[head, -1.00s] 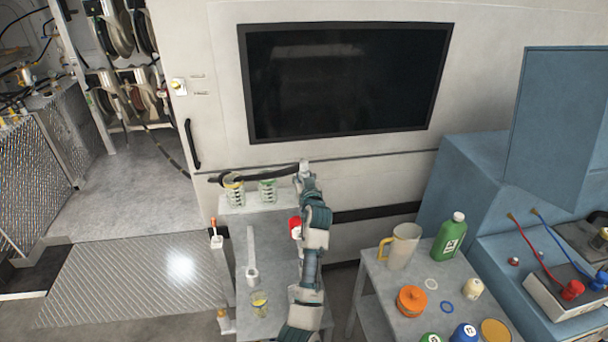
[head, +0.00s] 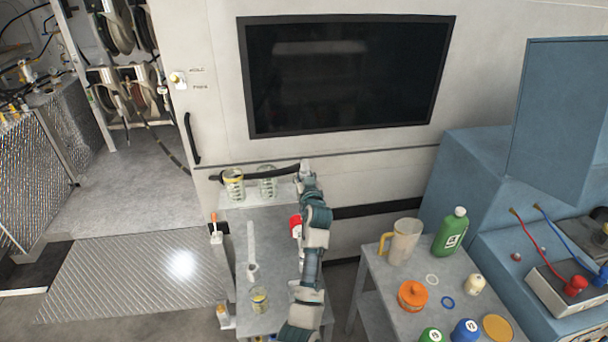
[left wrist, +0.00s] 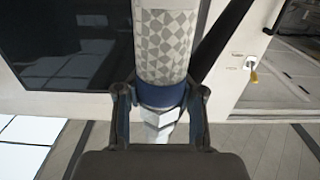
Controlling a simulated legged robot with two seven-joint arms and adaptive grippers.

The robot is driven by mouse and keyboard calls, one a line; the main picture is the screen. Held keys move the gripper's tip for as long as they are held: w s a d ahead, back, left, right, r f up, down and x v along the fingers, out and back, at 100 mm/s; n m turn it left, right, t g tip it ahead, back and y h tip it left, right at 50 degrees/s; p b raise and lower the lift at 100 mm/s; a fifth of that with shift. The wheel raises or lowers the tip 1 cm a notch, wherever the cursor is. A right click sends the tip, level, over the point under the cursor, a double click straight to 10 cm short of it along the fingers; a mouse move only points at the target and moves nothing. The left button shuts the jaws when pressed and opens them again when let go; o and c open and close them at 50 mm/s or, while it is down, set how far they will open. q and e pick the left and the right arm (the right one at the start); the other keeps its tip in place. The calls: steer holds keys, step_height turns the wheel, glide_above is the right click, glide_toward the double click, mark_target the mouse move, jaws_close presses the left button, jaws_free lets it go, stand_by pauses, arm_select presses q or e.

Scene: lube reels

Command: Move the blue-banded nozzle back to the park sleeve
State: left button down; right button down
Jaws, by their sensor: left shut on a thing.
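The blue-banded nozzle (left wrist: 165,45) stands upright in the middle of the left wrist view. It has a pale checkered grip, a dark blue band and a faceted silver part below. My left gripper (left wrist: 160,95) is shut on it, with a finger on each side of the blue band. In the head view my left gripper (head: 305,171) is up against the white wall, at the right end of a black hose (head: 275,174). The nozzle is mostly hidden there. I cannot make out which thing is the park sleeve. My right gripper is not in view.
Two clear jars, one yellow-rimmed (head: 233,186) and one green-tinted (head: 267,188), stand beside the hose on a grey bench (head: 275,235). A side table at right holds a jug (head: 401,243), a green bottle (head: 450,232) and an orange pot (head: 412,296). A dark screen (head: 345,75) hangs above.

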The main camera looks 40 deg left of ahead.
arm_select(q)
steer(key=shift+d+r, duration=0.1)
steer(key=shift+r, duration=0.1)
steer(key=shift+d, duration=0.15)
steer(key=shift+f+b, duration=0.45)
steer(key=shift+f, duration=0.1)
steer(key=shift+f+b, duration=0.6)
steer(key=shift+f, duration=0.6)
steer(key=c, duration=0.6)
jaws_free()
steer(key=shift+f, duration=0.15)
steer(key=shift+s+d, duration=0.1)
steer(key=shift+d, duration=0.05)
